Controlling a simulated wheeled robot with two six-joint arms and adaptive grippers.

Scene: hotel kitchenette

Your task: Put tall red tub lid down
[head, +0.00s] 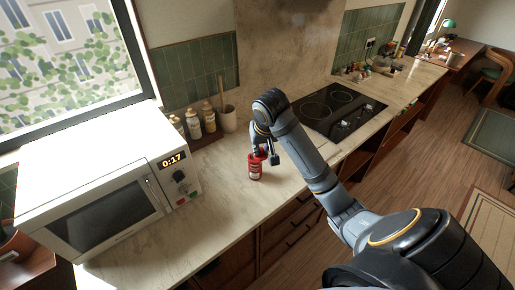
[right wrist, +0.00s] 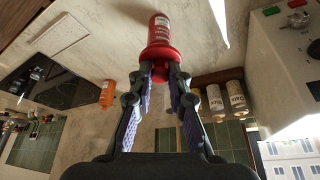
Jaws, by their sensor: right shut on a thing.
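The tall red tub (head: 255,173) stands upright on the marble counter, right of the microwave. It has a pale label and also shows at the top of the right wrist view (right wrist: 160,28). Its red lid (right wrist: 160,54) is wider than the tub, with a knob at its middle. My right gripper (right wrist: 160,76) is shut on the lid's knob. The lid is in line with the tub's top; I cannot tell whether it rests on it or hangs just above. In the head view my right gripper (head: 264,153) partly covers the lid. My left gripper is out of view.
A white microwave (head: 105,215) stands to the left. Several bottles (head: 194,124) and a utensil crock (head: 228,118) stand behind, against the wall. A black cooktop (head: 340,108) lies to the right. An orange container (right wrist: 107,95) shows in the right wrist view. Counter in front of the tub is bare.

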